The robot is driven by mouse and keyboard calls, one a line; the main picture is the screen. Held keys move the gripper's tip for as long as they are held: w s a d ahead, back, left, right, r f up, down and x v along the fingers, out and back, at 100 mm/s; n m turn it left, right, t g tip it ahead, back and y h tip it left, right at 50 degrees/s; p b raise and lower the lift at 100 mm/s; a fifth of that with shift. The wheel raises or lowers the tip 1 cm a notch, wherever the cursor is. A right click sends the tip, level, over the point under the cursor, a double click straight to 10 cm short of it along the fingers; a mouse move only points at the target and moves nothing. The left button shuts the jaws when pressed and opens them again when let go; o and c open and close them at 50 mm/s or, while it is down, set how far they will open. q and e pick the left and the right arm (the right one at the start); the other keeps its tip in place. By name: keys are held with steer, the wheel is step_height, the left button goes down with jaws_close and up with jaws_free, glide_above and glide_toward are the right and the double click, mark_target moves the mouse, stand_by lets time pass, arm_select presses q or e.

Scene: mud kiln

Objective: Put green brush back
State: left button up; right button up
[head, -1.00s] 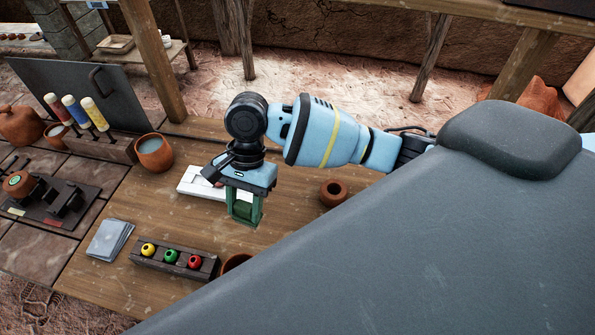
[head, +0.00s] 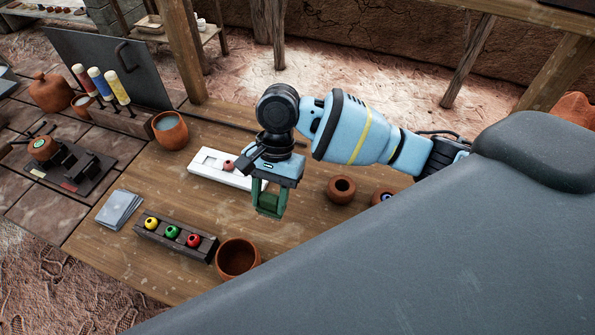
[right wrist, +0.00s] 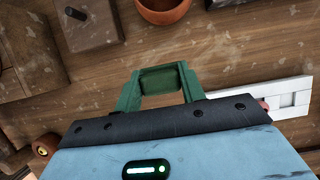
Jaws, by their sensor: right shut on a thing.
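My right gripper (head: 269,203) is shut on a green cylindrical piece, which appears to be the green brush (head: 269,205). It hangs above the wooden table (head: 200,262), right of the white tray. In the right wrist view the green piece (right wrist: 163,80) lies crosswise between the green fingers; bristles cannot be made out. A dark rack (head: 135,124) at the back left holds upright brushes with red (head: 83,77), blue (head: 100,83) and yellow (head: 116,86) handles. The rack stands well left of my gripper, beyond a clay cup. My left gripper is not in view.
The white tray (head: 208,171) and clay cup (head: 170,131) lie between gripper and rack. A wooden post (head: 184,50) rises behind. A clay bowl (head: 238,259), a small pot (head: 341,189) and a block with coloured balls (head: 147,239) are nearby.

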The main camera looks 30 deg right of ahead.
steer(key=w+d, duration=0.2)
steer(key=d, duration=0.1)
steer(key=w+d, duration=0.2)
steer(key=w+d+f+b, duration=0.1)
steer(key=w+d, duration=0.1)
steer(key=d, duration=0.1)
steer(key=shift+d+f, duration=0.1)
steer(key=shift+d, duration=0.25)
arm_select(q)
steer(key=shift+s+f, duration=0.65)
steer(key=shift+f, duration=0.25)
arm_select(e)
steer(key=shift+w+d, duration=0.2)
steer(key=shift+d, duration=0.1)
steer(key=shift+w+d, duration=0.25)
steer(key=shift+d, duration=0.15)
step_height(320, 180, down, 4)
steer(key=shift+w+d+r+b, duration=0.1)
steer(key=shift+d+r+b, duration=0.1)
steer(key=shift+b, duration=0.25)
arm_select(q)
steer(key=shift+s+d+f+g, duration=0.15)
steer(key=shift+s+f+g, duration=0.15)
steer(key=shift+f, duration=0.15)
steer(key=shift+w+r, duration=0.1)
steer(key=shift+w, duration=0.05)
arm_select(e)
steer(key=shift+f, duration=0.1)
steer(key=o, duration=0.9)
